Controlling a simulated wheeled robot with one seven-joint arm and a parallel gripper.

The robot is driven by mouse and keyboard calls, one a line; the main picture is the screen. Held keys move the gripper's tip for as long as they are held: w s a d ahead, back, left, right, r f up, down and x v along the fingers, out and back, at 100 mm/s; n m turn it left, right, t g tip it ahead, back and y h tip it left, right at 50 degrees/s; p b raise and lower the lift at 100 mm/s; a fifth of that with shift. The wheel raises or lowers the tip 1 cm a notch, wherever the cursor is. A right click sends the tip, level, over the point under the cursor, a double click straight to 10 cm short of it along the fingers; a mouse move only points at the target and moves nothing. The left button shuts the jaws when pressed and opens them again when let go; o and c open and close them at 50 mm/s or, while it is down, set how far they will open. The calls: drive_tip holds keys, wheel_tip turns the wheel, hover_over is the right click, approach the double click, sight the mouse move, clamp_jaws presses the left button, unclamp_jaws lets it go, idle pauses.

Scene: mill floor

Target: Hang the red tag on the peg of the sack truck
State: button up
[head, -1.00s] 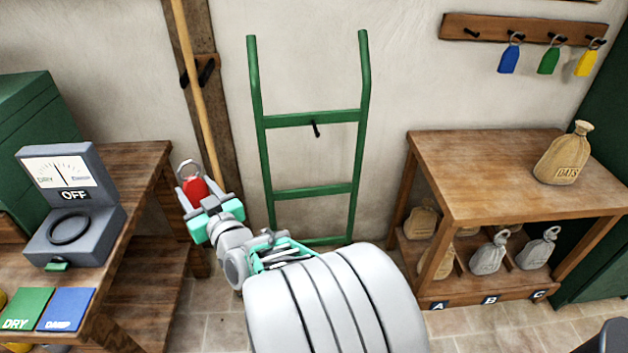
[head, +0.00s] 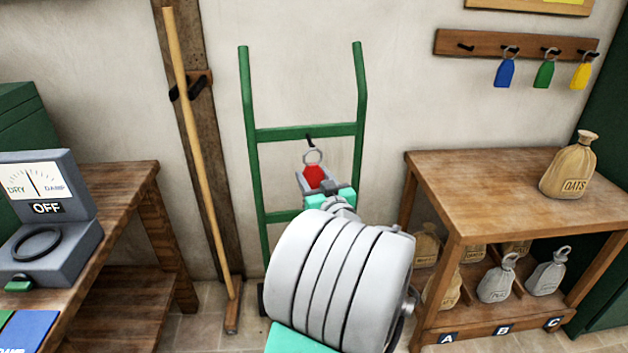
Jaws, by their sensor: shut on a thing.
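The green sack truck (head: 247,170) stands upright against the wall. Its small black peg (head: 310,139) sticks out from the upper crossbar. My gripper (head: 315,181) is shut on the red tag (head: 315,176), with the tag's metal ring (head: 313,157) pointing up. The ring appears just below the peg in the picture. I cannot tell how far in front of the peg it is, or whether they touch. My arm hides the lower part of the truck.
A key rack (head: 517,45) with blue, green and yellow tags hangs at the upper right. A wooden table (head: 480,175) with an oats sack (head: 568,168) stands at right. A bench with a meter (head: 45,215) is at left. A broom (head: 196,150) leans beside the truck.

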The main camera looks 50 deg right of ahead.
drive_tip(key=w+d+f, duration=0.2)
drive_tip(key=w+d, duration=0.3)
drive_tip(key=d, duration=0.1)
drive_tip(key=shift+w+d, duration=0.2)
drive_tip(key=shift+w, duration=0.15)
idle(0.5)
drive_tip(key=shift+r, duration=0.1)
idle(0.4)
drive_tip(key=o, duration=1.5)
drive_tip(key=shift+c, duration=0.2)
